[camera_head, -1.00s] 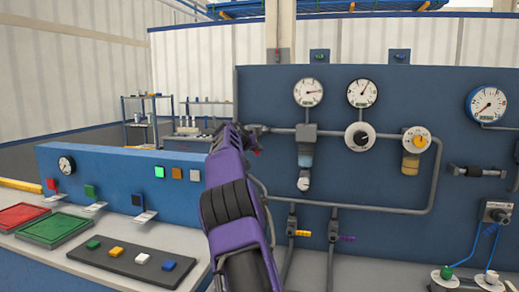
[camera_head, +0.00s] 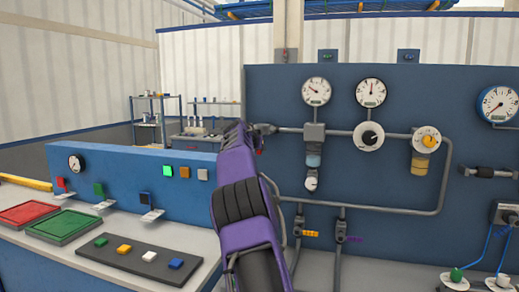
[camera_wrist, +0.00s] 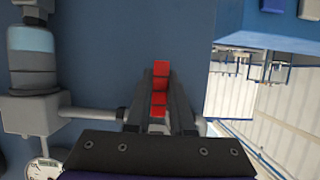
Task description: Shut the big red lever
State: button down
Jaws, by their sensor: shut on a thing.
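The big red lever (camera_wrist: 160,70) shows in the middle of the wrist view as a red bar between the two dark fingers of my gripper (camera_wrist: 160,88). The fingers are closed on it from both sides. The lever sits by a grey pipe (camera_wrist: 92,114) in front of the blue panel. In the head view my purple arm reaches up to the panel's left edge and hides most of the lever. Only a small bit of red shows beside the gripper there.
The blue panel (camera_head: 290,95) carries two upper gauges (camera_head: 316,91) (camera_head: 371,93), a black knob (camera_head: 369,136) and a yellow dial (camera_head: 427,140). Grey pipes run across it. At left, a bench holds a red tray (camera_head: 27,213), a green tray (camera_head: 64,226) and coloured buttons.

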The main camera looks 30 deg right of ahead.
jog(key=c, duration=0.8)
grip_release()
jog(key=shift+a, duration=0.1)
jog(key=b+v, duration=0.5)
jog(key=v, duration=1.2)
jog(key=shift+a+r, duration=0.1)
jog(key=shift+r, duration=0.1)
